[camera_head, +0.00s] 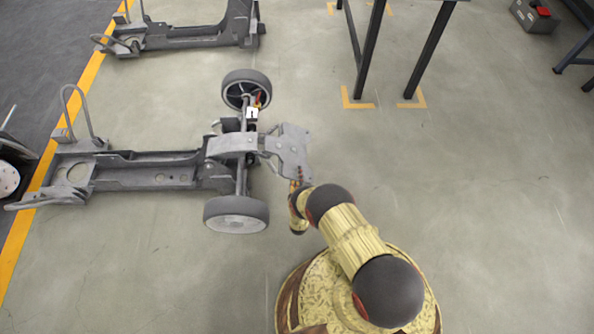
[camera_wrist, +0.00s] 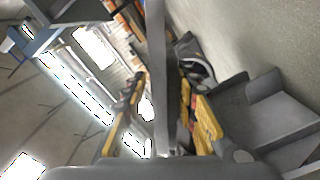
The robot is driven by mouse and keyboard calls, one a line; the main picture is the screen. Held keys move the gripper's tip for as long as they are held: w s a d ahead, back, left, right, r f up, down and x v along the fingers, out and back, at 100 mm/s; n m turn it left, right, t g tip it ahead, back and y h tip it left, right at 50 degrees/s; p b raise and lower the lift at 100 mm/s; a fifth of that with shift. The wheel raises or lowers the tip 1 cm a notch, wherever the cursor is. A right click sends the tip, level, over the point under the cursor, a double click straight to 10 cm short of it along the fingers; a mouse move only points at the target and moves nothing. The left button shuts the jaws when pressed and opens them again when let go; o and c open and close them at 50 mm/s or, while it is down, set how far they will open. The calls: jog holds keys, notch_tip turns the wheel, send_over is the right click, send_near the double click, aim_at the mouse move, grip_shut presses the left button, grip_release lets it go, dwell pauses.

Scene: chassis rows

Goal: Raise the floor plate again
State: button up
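The floor plate (camera_head: 290,148) is a flat grey metal plate at the right end of the middle chassis, beside the axle between two wheels. It looks roughly level. In the wrist view the plate (camera_wrist: 158,70) shows edge-on as a long thin grey strip. My gripper (camera_head: 299,184) is at the plate's near edge in the head view. In the wrist view its yellow fingers (camera_wrist: 165,82) stand on either side of the strip, with gaps visible on both sides. It looks open around the plate's edge; contact cannot be made out.
The chassis frame (camera_head: 150,172) extends left, with a near wheel (camera_head: 236,215) and a far wheel (camera_head: 246,88). Another chassis (camera_head: 185,36) lies at the top left. Dark table legs (camera_head: 371,50) stand beyond.

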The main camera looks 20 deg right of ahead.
jog(key=shift+x, duration=1.2)
jog(key=shift+c, duration=1)
grip_shut()
